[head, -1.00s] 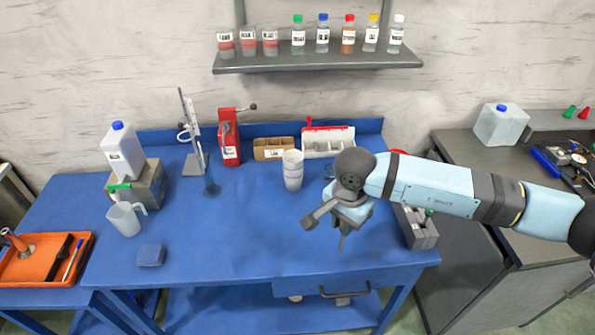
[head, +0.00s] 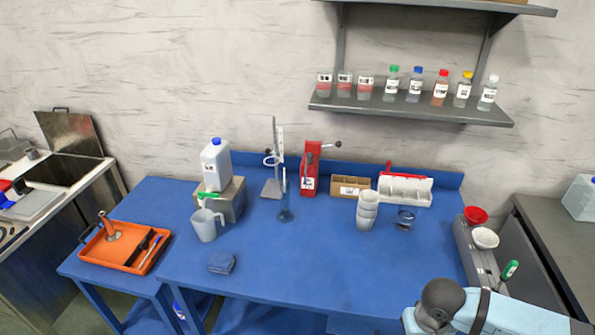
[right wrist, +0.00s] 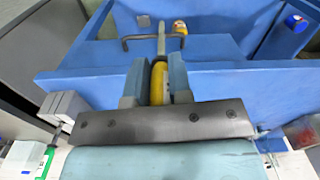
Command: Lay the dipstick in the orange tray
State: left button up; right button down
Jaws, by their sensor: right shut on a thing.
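The orange tray (head: 118,250) lies on the lower blue side table at the left in the head view. It holds a copper-coloured upright piece, a black item and a thin pen-like item. My right arm shows at the bottom right of the head view, with its fingers outside the picture. In the right wrist view my right gripper (right wrist: 158,85) is shut on a yellow handle, apparently the dipstick (right wrist: 158,75). A thin greyish rod runs ahead of the handle, in front of the blue bench. My left gripper is not in view.
The blue bench (head: 290,265) has a clear front middle. A bench handle (right wrist: 125,40) is near the held rod.

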aim_at(135, 260)
jog(key=i+j+u, duration=0.1)
jog(key=j+u, duration=0.25)
jog(key=u, duration=0.15)
jog(key=i+j+u, duration=0.15)
jog(key=j+u, duration=0.3)
jog(key=i+j+u, duration=0.4)
jog(key=i+j, duration=0.75)
jog(key=j+u, duration=0.05)
jog(key=j, duration=0.05)
